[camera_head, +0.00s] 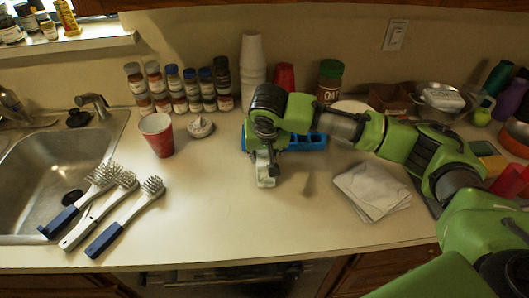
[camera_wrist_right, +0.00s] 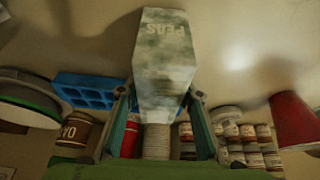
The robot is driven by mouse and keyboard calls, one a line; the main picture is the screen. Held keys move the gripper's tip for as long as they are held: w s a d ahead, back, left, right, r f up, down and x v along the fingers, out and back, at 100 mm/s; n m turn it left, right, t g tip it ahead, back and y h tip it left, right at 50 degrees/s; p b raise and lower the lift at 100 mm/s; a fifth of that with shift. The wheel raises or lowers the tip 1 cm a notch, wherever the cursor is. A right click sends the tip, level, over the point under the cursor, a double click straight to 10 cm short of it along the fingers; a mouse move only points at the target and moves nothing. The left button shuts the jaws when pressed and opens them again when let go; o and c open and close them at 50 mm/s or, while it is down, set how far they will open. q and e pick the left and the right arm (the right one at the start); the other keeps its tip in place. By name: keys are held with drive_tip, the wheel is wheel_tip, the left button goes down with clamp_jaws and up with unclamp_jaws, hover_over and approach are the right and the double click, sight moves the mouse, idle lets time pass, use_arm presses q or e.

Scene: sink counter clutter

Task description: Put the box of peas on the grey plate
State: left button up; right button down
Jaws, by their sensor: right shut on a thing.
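My right gripper (camera_head: 264,160) points down over the middle of the counter and is shut on the pale box of peas (camera_head: 266,179). In the right wrist view the box (camera_wrist_right: 166,55) sits between the two fingers (camera_wrist_right: 158,105), with the word PEAS upside down. From the head view I cannot tell whether the box touches the counter. A pale round plate-like thing (camera_head: 350,106) shows behind my right arm, partly hidden; I cannot tell whether it is the grey plate. A round pale thing also shows at the left of the wrist view (camera_wrist_right: 27,103). My left gripper is not in view.
A blue tray (camera_head: 306,142) lies just behind the gripper. A folded white cloth (camera_head: 371,190) lies to its right. A red cup (camera_head: 157,135), spice jars (camera_head: 180,90) and several brushes (camera_head: 125,210) stand or lie to the left, by the sink (camera_head: 60,165). The front middle counter is clear.

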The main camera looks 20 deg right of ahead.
drive_tip(key=shift+f, duration=0.1)
drive_tip(key=c, duration=1.6)
unclamp_jaws()
drive_tip(key=shift+f, duration=0.1)
drive_tip(key=shift+o, duration=0.8)
